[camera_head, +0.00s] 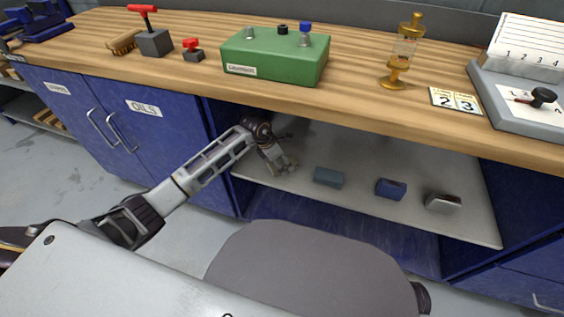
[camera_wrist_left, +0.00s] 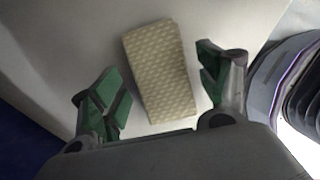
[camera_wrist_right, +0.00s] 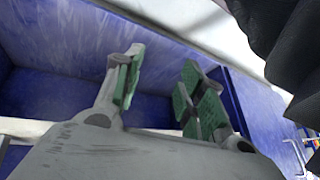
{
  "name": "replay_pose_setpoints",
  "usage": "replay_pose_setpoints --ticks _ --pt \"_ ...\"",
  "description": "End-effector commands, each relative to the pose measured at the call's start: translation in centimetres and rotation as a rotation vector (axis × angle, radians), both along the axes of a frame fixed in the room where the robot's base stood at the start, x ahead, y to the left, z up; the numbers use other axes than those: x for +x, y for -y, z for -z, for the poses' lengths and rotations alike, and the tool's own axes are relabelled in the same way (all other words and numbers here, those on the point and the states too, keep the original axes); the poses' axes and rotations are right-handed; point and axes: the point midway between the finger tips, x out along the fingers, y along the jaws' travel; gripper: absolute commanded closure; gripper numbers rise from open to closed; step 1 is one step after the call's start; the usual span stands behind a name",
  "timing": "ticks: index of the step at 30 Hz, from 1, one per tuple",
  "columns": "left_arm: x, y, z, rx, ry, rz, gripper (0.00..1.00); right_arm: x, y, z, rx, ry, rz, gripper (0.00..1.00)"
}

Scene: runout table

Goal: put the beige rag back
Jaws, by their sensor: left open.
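The beige rag (camera_wrist_left: 160,72) is a folded, patterned block lying on the pale shelf. In the left wrist view it lies between the spread green-padded fingers of my left gripper (camera_wrist_left: 158,76), with a gap on either side. In the head view my left gripper (camera_head: 281,163) reaches under the bench top to the left part of the open shelf (camera_head: 400,185); I cannot make out the rag clearly there. My right gripper (camera_wrist_right: 162,68) shows only in its own wrist view, with fingers apart and nothing between them, in front of blue panels.
On the shelf, right of my left gripper, lie a grey-blue block (camera_head: 328,177), a blue block (camera_head: 391,188) and a grey block (camera_head: 443,203). The wooden bench top (camera_head: 360,97) overhangs the shelf. The blue oils cupboard (camera_head: 150,120) borders it on the left.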

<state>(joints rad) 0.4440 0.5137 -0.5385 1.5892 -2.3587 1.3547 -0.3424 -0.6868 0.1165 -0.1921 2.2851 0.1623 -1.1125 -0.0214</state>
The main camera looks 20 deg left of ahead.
Motion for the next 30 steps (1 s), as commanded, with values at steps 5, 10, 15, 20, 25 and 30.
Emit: replay_pose_setpoints --ticks 5,10,15,20,25,30 --pt "-0.5 -0.6 -2.0 0.002 0.001 0.001 0.25 0.2 0.2 -2.4 -0.019 -0.01 -0.01 0.6" --pt "-1.1 -1.1 -4.0 0.001 0.001 0.001 0.25 0.0 0.7 -3.9 -0.045 -0.033 -0.016 0.6" --pt "-1.5 -1.6 -5.5 0.001 0.001 0.001 0.25 -0.2 1.1 -4.9 -0.063 -0.051 -0.019 0.6" --pt "-1.7 -1.8 -6.1 0.001 0.0 0.001 0.25 -0.3 1.2 -5.3 -0.072 -0.06 -0.021 0.6" --pt "-1.8 -1.8 -6.2 0.0 0.0 0.001 0.25 -0.3 1.3 -5.4 -0.074 -0.061 -0.021 0.6" --pt "-1.8 -1.8 -6.2 0.0 0.0 0.001 0.25 -0.3 1.3 -5.4 -0.074 -0.06 -0.021 0.6"
